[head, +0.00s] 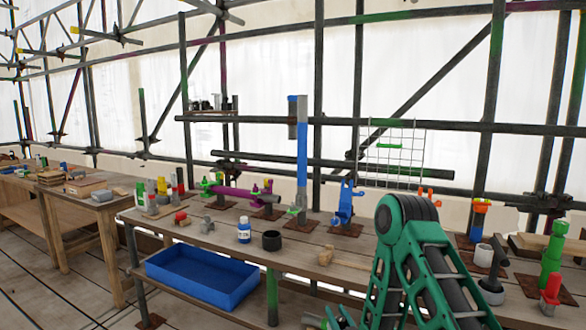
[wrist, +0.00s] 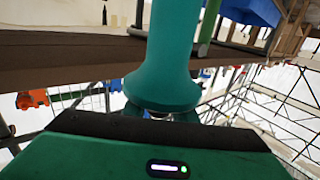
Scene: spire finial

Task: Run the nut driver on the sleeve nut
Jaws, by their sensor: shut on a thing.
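My gripper (wrist: 160,116) is at the bottom of the wrist view, its green body across the lower edge. It is shut; the fingertips are mostly hidden. A teal round body with a flared end (wrist: 160,85) rises just beyond it, apparently the nut driver in its grip. In the head view my green arm stands at the lower right; the gripper and tool are not clearly seen there. A tall blue post with a grey upper part (head: 302,150) stands upright on the bench. I cannot make out the sleeve nut for sure in either view.
A purple horizontal bar (head: 238,194), a blue clamp stand (head: 345,205), a white bottle (head: 244,231) and a black cup (head: 271,241) occupy the bench (head: 215,238). A blue bin (head: 200,285) sits beneath. A green upright tool (head: 551,255) stands right. Scaffold pipes run behind.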

